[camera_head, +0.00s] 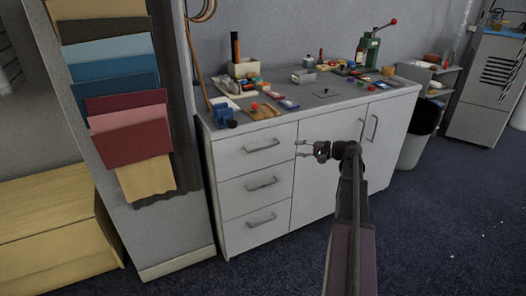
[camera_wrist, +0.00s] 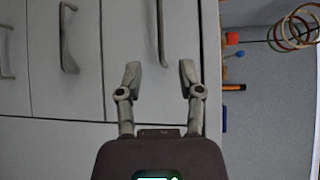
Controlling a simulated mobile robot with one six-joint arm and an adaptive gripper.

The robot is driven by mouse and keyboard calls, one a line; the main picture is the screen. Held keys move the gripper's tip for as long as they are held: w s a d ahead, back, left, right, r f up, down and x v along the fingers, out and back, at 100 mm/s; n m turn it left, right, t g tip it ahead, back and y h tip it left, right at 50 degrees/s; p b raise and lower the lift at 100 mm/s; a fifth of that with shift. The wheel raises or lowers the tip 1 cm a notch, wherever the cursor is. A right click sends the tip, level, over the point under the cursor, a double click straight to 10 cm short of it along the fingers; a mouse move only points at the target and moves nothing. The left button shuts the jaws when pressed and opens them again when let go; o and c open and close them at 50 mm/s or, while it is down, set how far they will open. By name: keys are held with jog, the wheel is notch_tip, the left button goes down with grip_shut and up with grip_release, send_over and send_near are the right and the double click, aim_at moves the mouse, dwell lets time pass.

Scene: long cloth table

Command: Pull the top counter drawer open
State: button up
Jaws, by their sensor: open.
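The top drawer (camera_head: 250,153) is the uppermost of three in the left part of the white counter. It looks closed, its front level with the drawers below. Its grey bar handle (camera_head: 264,146) is on its front; in the wrist view the handle (camera_wrist: 161,30) lies beyond the fingertips, lined up with the gap between them. My gripper (camera_head: 299,149) is open and empty, to the right of the handle in the head view. In the wrist view my gripper (camera_wrist: 160,70) has its fingers spread, apart from the handle.
The middle drawer handle (camera_head: 262,183) and bottom drawer handle (camera_head: 262,220) are below. Cupboard doors (camera_head: 328,170) are on the right. Tools and small items crowd the countertop (camera_head: 325,93). A panel with coloured cloths (camera_head: 130,130) stands close on the left. Dark floor (camera_head: 440,220) is clear in front.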

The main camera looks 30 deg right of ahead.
aim_at(266, 147)
jog(key=shift+w+a, duration=0.1)
jog(key=shift+a, duration=0.05)
jog(key=b+x, duration=0.2)
jog(key=x, duration=1.1)
jog(key=shift+w+a, duration=0.1)
jog(key=shift+a, duration=0.15)
